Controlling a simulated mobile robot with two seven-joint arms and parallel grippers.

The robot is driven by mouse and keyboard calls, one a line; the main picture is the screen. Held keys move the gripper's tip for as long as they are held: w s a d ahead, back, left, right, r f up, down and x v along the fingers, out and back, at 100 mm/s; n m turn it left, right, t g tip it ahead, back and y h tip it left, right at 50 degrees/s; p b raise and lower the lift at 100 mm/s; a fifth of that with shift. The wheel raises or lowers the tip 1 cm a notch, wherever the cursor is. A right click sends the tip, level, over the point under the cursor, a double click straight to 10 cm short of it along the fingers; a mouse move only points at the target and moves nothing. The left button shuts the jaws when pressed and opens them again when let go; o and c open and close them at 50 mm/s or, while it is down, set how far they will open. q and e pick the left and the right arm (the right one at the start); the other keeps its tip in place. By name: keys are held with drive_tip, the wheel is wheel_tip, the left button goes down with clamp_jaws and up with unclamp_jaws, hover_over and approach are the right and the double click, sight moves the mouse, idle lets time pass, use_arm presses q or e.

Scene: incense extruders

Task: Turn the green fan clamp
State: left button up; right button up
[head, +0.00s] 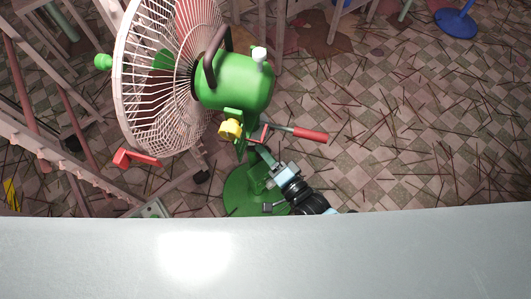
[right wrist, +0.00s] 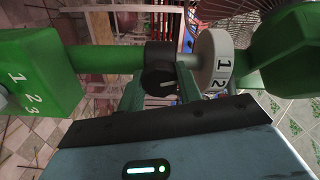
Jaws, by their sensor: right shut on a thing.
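The green fan (head: 233,82) with its pale wire cage (head: 150,80) stands on a round green base (head: 240,192) left of centre in the head view. My right gripper (head: 266,160) reaches up to the fan's stand from the lower right. In the right wrist view, a green pole (right wrist: 105,58) runs across the picture. A dark clamp with a round black knob (right wrist: 158,80) sits on this pole. The right gripper (right wrist: 159,92) is shut on the knob, one finger on each side. In the head view the knob is hidden. My left gripper is not in view.
A yellow knob (head: 230,128) and a red-ended lever (head: 310,135) sit just above my right gripper. A white numbered dial (right wrist: 213,63) is beside the clamp. Wooden frames stand left. The tiled floor (head: 430,150) at right is littered with thin sticks.

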drive_tip(key=shift+m+b, duration=0.35)
drive_tip(key=shift+m, duration=0.75)
drive_tip(key=o, duration=1)
drive_tip(key=v, duration=0.8)
drive_tip(key=shift+w, duration=0.1)
